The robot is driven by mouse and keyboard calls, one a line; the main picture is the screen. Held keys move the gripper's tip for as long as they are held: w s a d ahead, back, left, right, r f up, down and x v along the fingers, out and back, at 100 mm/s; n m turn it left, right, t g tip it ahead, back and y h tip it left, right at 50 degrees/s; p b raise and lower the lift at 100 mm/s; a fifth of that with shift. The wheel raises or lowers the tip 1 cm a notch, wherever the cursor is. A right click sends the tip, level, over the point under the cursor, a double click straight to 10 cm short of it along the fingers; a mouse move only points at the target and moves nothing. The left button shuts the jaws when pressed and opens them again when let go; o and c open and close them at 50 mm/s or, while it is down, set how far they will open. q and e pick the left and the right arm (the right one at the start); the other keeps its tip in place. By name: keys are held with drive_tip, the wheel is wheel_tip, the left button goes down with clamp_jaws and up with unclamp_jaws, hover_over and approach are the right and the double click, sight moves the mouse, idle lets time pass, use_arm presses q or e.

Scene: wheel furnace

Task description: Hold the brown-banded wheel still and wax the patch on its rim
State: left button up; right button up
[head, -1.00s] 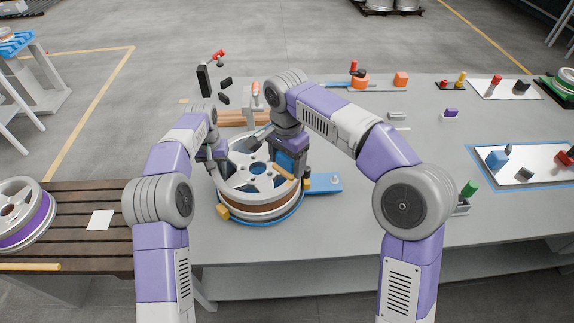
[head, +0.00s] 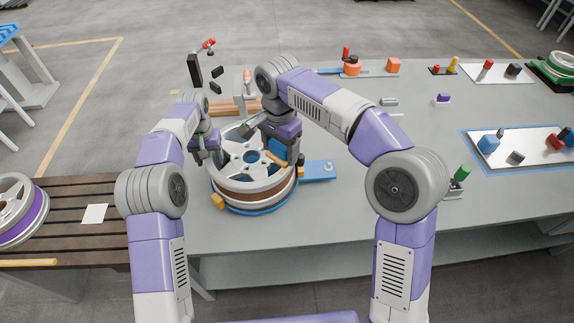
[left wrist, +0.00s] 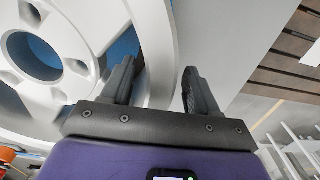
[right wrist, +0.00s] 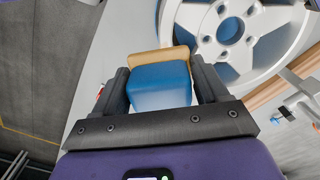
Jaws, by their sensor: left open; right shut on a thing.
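The brown-banded wheel (head: 250,195), silver with spokes, lies flat on a blue-edged base on the grey bench. My left gripper (head: 207,152) is at the wheel's left edge. In the left wrist view its fingers (left wrist: 160,78) are apart, with the silver rim edge appearing between them; I cannot tell whether they touch it. My right gripper (head: 282,150) is over the wheel's right side, shut on a blue block with a tan end (right wrist: 160,88). The tan end is near the rim; contact cannot be told. I cannot make out the patch.
Yellow blocks (head: 218,201) stand at the wheel's edge. A blue plate (head: 318,171) sticks out to its right. A purple-banded wheel (head: 20,212) lies on the slatted bench at left. A white tray (head: 518,150) with small parts is at right. The front bench surface is clear.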

use_arm(q)
drive_tip(key=shift+r, duration=3.75)
drive_tip(key=shift+f, duration=0.1)
